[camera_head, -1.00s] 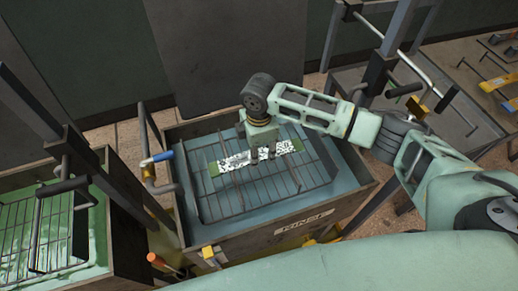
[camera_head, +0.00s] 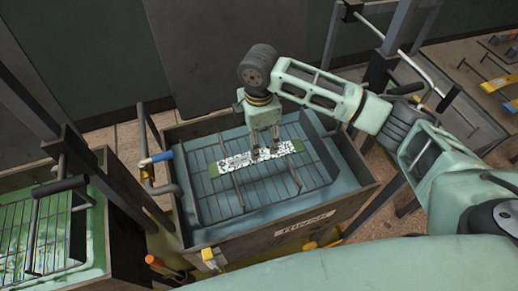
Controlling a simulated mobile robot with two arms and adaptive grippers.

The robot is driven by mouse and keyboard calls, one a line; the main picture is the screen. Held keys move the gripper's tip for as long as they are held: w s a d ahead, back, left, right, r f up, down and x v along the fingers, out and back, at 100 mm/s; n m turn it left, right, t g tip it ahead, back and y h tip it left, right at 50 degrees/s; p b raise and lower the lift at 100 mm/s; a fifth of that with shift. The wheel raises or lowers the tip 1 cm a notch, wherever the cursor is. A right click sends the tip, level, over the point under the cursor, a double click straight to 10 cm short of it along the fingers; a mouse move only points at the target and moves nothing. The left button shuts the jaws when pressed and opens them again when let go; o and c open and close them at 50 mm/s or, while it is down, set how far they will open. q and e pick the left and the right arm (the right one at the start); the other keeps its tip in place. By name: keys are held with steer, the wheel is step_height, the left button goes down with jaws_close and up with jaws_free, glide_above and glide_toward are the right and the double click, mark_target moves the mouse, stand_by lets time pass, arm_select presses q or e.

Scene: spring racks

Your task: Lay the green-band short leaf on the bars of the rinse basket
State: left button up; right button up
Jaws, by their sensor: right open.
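The short leaf (camera_head: 235,162) is a flat strip with a black-and-white speckled face and green at its ends. It lies across the wire bars of the rinse basket (camera_head: 222,205), inside the tank marked RINSE (camera_head: 300,228). My right gripper (camera_head: 265,157) points down over the middle of the leaf, with its fingers open. The fingertips overlap the leaf in the picture, and I cannot tell whether they touch it. The fingers hide a small part of the leaf. My left gripper is not in view.
A tank of green liquid with a wire basket (camera_head: 50,235) stands at the left. A pipe with a blue part (camera_head: 157,158) sits at the rinse tank's left rim. Metal racks (camera_head: 385,60) stand behind at the right. Bare basket bars lie in front of the leaf.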

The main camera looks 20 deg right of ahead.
step_height(320, 180, up, 6)
steer(key=shift+f+b, duration=0.1)
steer(key=shift+b, duration=0.25)
stand_by(0.4)
